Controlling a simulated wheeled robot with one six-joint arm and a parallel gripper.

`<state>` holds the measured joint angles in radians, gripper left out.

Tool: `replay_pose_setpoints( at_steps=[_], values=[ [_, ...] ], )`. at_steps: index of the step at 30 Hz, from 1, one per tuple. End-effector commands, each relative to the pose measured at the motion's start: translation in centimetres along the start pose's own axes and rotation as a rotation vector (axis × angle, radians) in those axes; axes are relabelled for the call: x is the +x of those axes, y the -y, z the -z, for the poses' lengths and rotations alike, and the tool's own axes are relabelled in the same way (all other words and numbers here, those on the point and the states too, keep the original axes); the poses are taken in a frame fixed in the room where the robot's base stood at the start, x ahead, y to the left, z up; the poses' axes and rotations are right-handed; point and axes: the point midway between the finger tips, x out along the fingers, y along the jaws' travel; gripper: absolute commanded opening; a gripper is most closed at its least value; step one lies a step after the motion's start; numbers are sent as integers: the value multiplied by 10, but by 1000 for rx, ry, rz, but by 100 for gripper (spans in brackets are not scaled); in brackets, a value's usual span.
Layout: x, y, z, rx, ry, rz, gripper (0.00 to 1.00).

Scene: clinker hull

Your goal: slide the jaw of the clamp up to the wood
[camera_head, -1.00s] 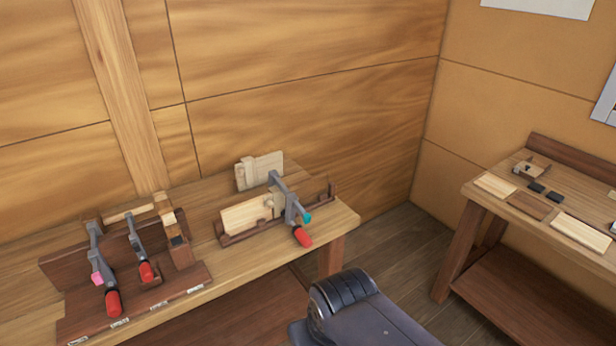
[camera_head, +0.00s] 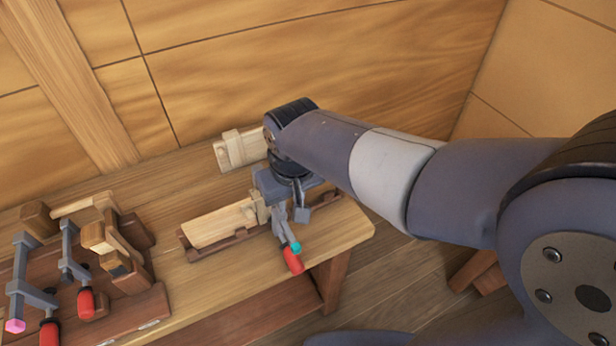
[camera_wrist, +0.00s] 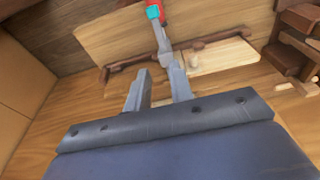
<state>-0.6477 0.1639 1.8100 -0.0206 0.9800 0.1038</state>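The clamp (camera_head: 292,262) has a grey metal body, a teal screw end and a red handle. It stands across the pale wood (camera_head: 215,227) at the right end of a dark holder on the bench, its handle toward the bench's front edge. My gripper (camera_head: 290,208) points down over the clamp and hides its upper part and bar. In the wrist view my gripper's fingers (camera_wrist: 158,88) are apart, with the clamp (camera_wrist: 163,45) just beyond their tips and the wood (camera_wrist: 222,56) to its right. I cannot tell whether a finger touches the clamp, nor the jaw's gap to the wood.
A rack (camera_head: 125,318) with more red-handled clamps stands at the left of the bench. A pale wooden block (camera_head: 235,150) stands behind the holder. The bench top (camera_head: 345,232) is bare to the right of the clamp; the wall is close behind.

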Motion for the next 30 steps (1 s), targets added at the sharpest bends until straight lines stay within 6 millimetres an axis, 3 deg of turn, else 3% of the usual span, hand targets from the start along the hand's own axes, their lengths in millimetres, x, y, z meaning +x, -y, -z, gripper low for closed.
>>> replay_pose_setpoints(
  at_steps=[30],
  values=[
    [119, -1, -1, 2, 0, 0, 22]
  ],
)
